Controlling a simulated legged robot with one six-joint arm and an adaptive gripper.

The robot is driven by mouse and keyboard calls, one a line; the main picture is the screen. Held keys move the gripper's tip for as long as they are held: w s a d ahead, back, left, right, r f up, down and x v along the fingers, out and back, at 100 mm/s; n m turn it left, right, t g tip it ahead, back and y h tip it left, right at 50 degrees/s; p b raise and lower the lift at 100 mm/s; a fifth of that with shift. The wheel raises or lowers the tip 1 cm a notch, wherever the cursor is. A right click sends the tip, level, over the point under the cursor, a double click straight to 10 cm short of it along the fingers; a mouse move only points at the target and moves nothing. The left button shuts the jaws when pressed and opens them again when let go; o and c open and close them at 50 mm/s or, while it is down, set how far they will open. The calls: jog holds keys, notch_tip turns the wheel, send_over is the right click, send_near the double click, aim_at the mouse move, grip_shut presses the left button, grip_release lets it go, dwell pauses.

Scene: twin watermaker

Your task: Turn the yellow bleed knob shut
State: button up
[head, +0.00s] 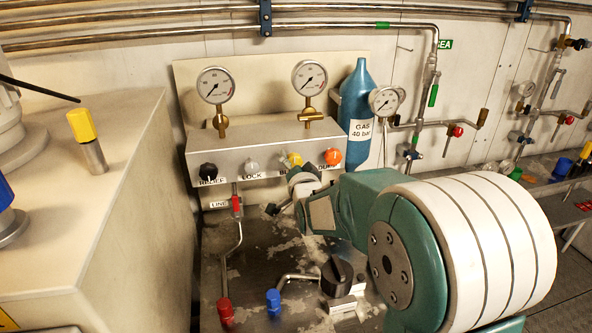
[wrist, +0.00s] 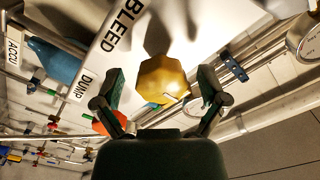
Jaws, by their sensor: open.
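The yellow bleed knob (wrist: 162,78) is a faceted knob beneath the BLEED label in the wrist view. In the head view the yellow knob (head: 294,159) shows only in part on the panel front, with my gripper covering the rest. My gripper (head: 312,168) is at the panel. In the wrist view my gripper (wrist: 161,84) is open, with one finger on each side of the knob and a visible gap on both sides. The fingers do not appear to touch it.
The orange dump knob (head: 332,156) is close to the right of my gripper; the grey lock knob (head: 251,165) and black relief knob (head: 208,170) are to the left. Two gauges (head: 214,86) stand above the panel. A blue gas bottle (head: 357,110) stands at its right.

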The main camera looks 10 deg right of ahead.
jog(key=s, duration=1.1)
jog(key=shift+s, duration=0.3)
